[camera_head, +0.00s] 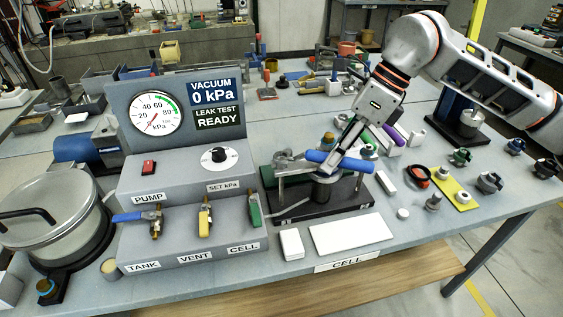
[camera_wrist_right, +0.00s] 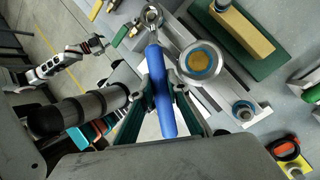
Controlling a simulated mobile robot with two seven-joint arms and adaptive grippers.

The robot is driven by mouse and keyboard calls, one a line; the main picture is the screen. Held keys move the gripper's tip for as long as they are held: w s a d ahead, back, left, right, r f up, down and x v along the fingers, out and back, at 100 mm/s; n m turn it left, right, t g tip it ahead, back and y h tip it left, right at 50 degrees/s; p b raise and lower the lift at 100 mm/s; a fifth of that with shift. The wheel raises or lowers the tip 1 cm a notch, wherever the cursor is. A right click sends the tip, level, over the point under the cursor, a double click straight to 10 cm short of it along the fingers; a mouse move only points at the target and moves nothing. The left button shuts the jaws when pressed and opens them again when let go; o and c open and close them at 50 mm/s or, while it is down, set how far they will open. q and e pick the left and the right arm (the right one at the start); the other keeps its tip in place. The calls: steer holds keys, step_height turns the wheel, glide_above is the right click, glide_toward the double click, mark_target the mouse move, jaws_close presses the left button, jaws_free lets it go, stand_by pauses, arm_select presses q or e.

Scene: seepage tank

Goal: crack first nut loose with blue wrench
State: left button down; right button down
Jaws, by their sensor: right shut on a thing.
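The blue wrench (camera_head: 328,160) has a blue handle and a silver head. My right gripper (camera_head: 347,158) is shut on its handle above the cell fixture. In the right wrist view, the handle (camera_wrist_right: 160,92) runs between the two fingers (camera_wrist_right: 161,112). The wrench's silver head (camera_wrist_right: 153,16) is at a nut or stud at the far end; I cannot tell whether it is fully seated. The cell (camera_head: 322,190) is a grey cylinder on a black base (camera_head: 345,204), with a round blue-ringed top (camera_wrist_right: 201,61). Another blue-ringed nut (camera_wrist_right: 243,111) is uncovered. A white arm, apparently my left (camera_wrist_right: 68,63), shows small.
A grey console (camera_head: 185,180) with gauge and valves stands left of the fixture. A lidded pot (camera_head: 50,235) is at far left. Knobs and fittings (camera_head: 488,182) and a yellow strip (camera_head: 455,192) lie right. A white plate (camera_head: 350,234) lies in front.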

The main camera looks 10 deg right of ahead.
steer(key=shift+r+p, duration=0.6)
steer(key=shift+r, duration=0.05)
stand_by(1.3)
steer(key=shift+r+p, duration=1.5)
steer(key=shift+r, duration=0.5)
steer(key=shift+s, duration=0.1)
